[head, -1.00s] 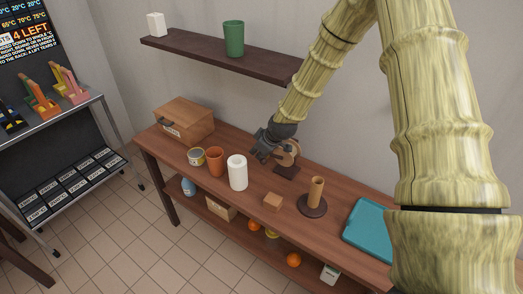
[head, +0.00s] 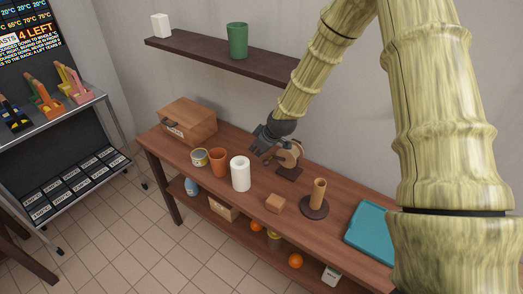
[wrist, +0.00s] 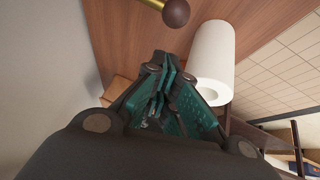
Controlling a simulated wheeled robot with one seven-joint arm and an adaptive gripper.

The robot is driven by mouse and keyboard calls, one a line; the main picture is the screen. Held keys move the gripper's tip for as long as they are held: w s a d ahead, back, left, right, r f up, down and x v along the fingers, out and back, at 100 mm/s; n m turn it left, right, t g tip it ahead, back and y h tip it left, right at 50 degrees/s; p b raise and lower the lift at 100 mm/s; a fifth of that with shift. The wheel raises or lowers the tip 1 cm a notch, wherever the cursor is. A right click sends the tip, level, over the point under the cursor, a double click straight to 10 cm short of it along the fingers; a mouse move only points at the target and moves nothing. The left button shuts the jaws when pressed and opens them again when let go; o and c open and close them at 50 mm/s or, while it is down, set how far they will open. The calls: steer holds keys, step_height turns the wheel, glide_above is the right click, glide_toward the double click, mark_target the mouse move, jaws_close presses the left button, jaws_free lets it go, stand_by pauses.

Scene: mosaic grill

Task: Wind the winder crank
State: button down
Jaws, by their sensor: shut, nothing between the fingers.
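The winder is a round wooden disc (head: 291,156) standing on a dark base (head: 288,174) on the wooden bench, near the wall. Its disc is partly hidden behind my gripper. In the wrist view a dark brown ball knob (wrist: 176,12) on a brass rod (wrist: 152,3) shows at the top edge, apart from the fingers. My gripper (head: 257,149) is just left of the disc, above the bench. Its teal-padded fingers (wrist: 163,62) are closed together and empty. I cannot tell from the head view where the knob is.
A white cylinder (head: 240,174) stands in front of my gripper; it also shows in the wrist view (wrist: 213,60).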

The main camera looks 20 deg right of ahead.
steer(key=s+r+b, duration=0.3)
steer(key=r, duration=0.7)
steer(key=shift+s+r, duration=0.2)
steer(key=shift+r, duration=0.1)
steer(key=shift+f, duration=0.1)
stand_by(0.3)
